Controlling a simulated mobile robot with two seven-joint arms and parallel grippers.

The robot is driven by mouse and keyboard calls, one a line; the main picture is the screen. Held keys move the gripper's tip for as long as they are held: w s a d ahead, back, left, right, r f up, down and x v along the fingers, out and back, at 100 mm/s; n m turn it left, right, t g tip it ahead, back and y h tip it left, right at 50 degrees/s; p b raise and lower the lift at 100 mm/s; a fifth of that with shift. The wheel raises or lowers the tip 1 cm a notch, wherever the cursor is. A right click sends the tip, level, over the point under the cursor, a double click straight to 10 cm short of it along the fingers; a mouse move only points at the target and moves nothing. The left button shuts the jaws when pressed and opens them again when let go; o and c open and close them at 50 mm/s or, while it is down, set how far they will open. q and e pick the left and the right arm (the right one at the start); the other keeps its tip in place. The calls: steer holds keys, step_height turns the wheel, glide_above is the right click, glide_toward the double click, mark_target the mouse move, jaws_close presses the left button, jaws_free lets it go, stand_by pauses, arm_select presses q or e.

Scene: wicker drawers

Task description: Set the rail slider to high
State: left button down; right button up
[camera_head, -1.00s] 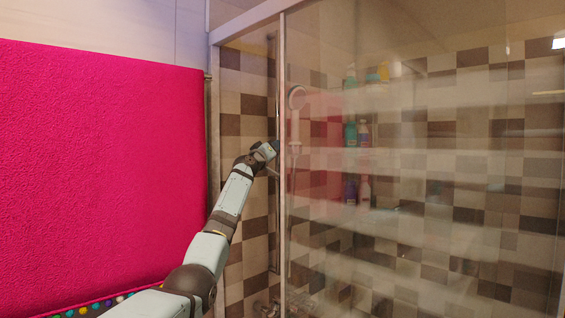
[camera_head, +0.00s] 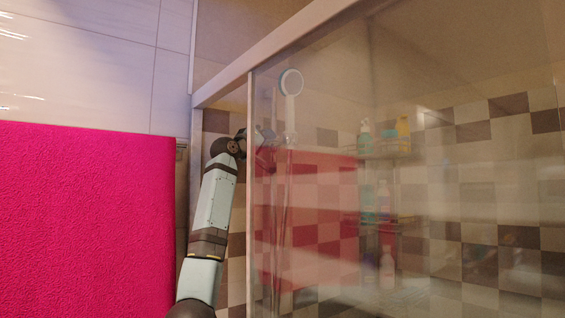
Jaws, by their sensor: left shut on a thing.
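The white round shower head (camera_head: 291,82) stands upright behind the glass, above the level of the top bottle shelf. Its handle runs down to the slider (camera_head: 287,138), which is small and blurred through the glass. The thin rail (camera_head: 278,210) runs down below it. My left arm reaches up through the gap left of the glass panel's metal edge. My left gripper (camera_head: 268,139) is behind the glass at slider height, shut on the slider; its fingertips are hard to make out. My right gripper is out of view.
The glass panel (camera_head: 450,220) and its metal edge (camera_head: 250,190) stand close to the right of my left arm. A pink towel (camera_head: 85,220) hangs at the left. Bottles (camera_head: 365,135) stand on a corner shelf (camera_head: 385,153) behind the glass.

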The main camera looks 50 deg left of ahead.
arm_select(q)
step_height(320, 180, up, 6)
steer(key=shift+f, duration=0.15)
steer(key=shift+r, duration=0.55)
steer(key=shift+s+r, duration=0.1)
steer(key=shift+r, duration=0.05)
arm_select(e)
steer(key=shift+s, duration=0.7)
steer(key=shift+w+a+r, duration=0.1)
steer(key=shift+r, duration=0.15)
arm_select(q)
steer(key=c, duration=0.8)
jaws_free()
